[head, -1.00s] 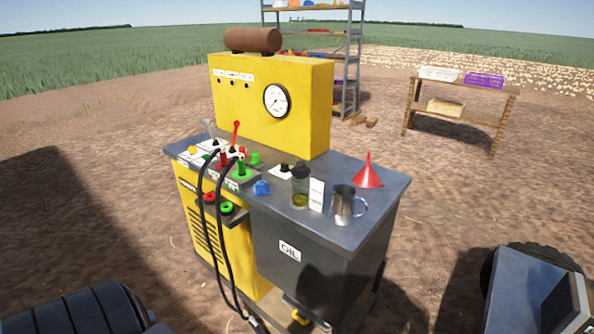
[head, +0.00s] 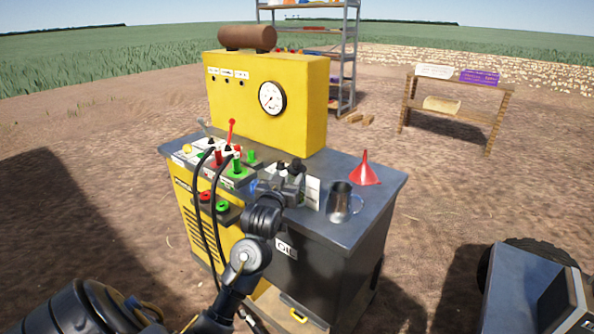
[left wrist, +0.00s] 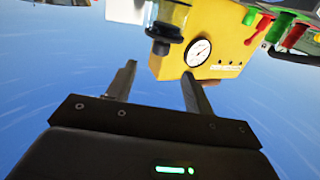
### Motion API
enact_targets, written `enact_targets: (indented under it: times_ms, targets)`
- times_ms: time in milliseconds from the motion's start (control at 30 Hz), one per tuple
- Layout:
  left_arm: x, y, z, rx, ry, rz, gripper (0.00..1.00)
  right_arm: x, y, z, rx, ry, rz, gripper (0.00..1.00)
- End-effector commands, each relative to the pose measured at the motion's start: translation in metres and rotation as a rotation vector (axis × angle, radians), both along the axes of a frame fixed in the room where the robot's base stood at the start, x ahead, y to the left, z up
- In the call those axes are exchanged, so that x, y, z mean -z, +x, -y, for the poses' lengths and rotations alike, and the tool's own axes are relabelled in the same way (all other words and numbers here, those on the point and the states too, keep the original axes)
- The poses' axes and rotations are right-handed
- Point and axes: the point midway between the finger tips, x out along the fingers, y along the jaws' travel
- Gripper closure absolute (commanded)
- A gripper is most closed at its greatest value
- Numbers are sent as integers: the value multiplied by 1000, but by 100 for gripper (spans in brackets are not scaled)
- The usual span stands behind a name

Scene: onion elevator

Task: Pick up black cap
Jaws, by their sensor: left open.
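A small black cap (head: 281,166) stands on a white plate on the bench top. Close to its right is the dark top of a clear oil bottle (head: 297,166), its body mostly hidden by my left gripper. My left gripper (head: 288,182) is open and empty in front of these two. In the left wrist view, which is upside down, the bottle (left wrist: 176,14) and a black cap-like end (left wrist: 161,46) show beyond the gap between the open fingers (left wrist: 158,75). I cannot tell whether that end belongs to the bottle or stands behind it. My right gripper is not in view.
A metal jug (head: 339,203) and red funnel (head: 364,170) stand to the right on the bench (head: 375,215). A white card (head: 312,193) is beside the bottle. Red and green connectors (head: 236,168) with black hoses are to the left. The yellow gauge housing (head: 300,125) rises behind.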

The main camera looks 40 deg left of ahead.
Motion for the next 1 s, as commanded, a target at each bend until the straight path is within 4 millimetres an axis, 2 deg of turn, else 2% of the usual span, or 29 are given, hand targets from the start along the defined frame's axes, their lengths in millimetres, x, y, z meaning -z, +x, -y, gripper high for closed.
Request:
enact_targets:
  times_ms: [167, 500, 767, 1000]
  targets:
    - [-7, 4, -5, -8, 1, 18, 48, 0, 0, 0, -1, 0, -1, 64]
    - [-6, 47, -24, -8, 2, 16, 48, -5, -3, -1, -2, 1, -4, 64]
    - [-5, 55, -27, -7, 1, 16, 48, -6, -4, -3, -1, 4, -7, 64]
    - [-5, 85, -39, -8, 1, 15, 48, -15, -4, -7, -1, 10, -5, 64]
